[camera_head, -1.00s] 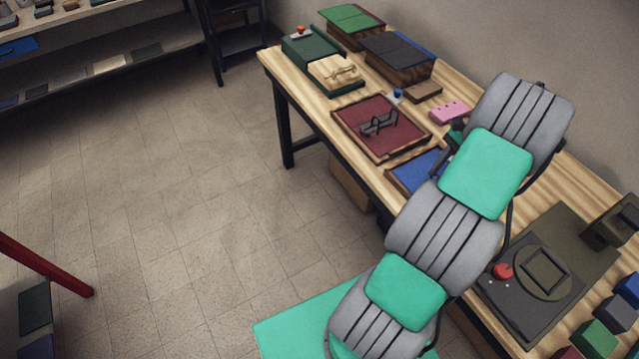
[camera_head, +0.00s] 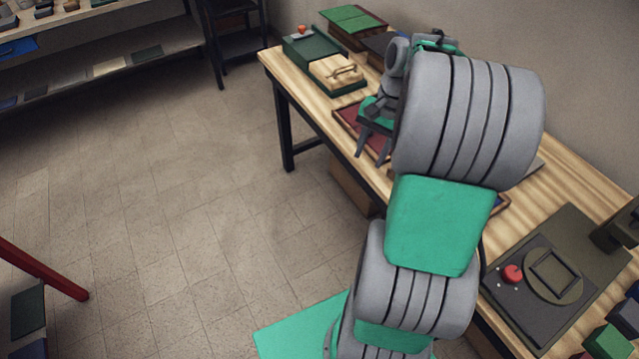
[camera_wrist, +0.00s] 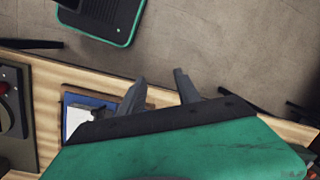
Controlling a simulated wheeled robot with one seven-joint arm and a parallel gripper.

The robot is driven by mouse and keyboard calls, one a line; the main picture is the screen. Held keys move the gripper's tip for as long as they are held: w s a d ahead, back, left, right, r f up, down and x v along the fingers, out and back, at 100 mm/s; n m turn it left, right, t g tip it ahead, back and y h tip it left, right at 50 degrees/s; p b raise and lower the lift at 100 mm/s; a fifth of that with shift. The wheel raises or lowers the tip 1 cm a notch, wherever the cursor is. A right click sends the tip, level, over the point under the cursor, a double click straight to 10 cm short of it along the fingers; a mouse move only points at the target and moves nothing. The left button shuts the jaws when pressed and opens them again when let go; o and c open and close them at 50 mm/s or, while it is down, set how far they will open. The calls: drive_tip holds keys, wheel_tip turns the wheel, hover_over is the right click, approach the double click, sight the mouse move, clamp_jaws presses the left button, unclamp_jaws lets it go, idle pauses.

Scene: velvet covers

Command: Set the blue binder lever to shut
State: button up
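The blue binder (camera_wrist: 98,99) shows in part in the wrist view, left of my fingers, with a white sheet-like patch on it. My gripper's body covers the rest of it, and I cannot make out its lever. In the head view my arm hides most of the binder. My gripper (camera_head: 370,160) is over the maroon tray-like binder (camera_head: 345,113) in the head view, fingers pointing down. The fingers also show in the wrist view (camera_wrist: 159,77), spread apart with nothing between them. The gripper is open and empty.
A dark device with a red knob (camera_head: 512,273) lies at the near right. My arm covers the middle of the table.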

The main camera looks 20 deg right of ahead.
drive_tip(key=s+a+n+b, duration=0.1)
drive_tip(key=a+n, duration=0.2)
drive_tip(key=a, duration=0.4)
drive_tip(key=s+a+n+t+h+b, duration=0.1)
drive_tip(key=a+n+b, duration=0.1)
drive_tip(key=a, duration=0.5)
drive_tip(key=shift+s+a+f+n+h, duration=0.2)
drive_tip(key=shift+s+a+n+h, duration=0.15)
drive_tip(key=shift+n, duration=0.35)
drive_tip(key=shift+w, duration=0.15)
